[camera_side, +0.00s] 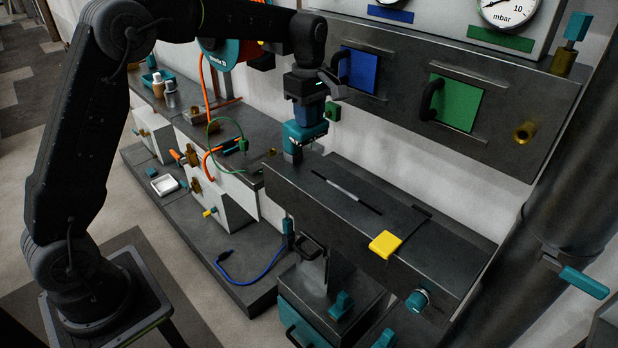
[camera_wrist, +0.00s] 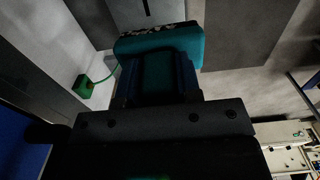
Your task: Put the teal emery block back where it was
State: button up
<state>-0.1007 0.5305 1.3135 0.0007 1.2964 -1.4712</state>
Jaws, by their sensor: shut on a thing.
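The teal emery block (camera_side: 303,133) is in my gripper (camera_side: 304,128), held over the left end of the dark metal ledge (camera_side: 430,245). Whether it touches anything below, I cannot tell. In the wrist view the teal block (camera_wrist: 187,42) spans the space at the jaw tips, with a dark speckled strip along its far edge. My gripper (camera_wrist: 157,75) is shut on it there, with a dark finger on each side.
A yellow piece (camera_side: 385,244) lies on the ledge's front edge, near a slot. Blue (camera_side: 360,72) and green (camera_side: 456,103) handled panels are on the wall behind. A white tray (camera_side: 165,184) and a blue cable (camera_side: 246,275) lie on the lower platform at left.

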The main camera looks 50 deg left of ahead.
notch_tip(320, 180, down, 12)
jog(key=shift+r, duration=0.25)
dwell(0.4)
jog(key=shift+f, duration=0.2)
jog(key=o, duration=1)
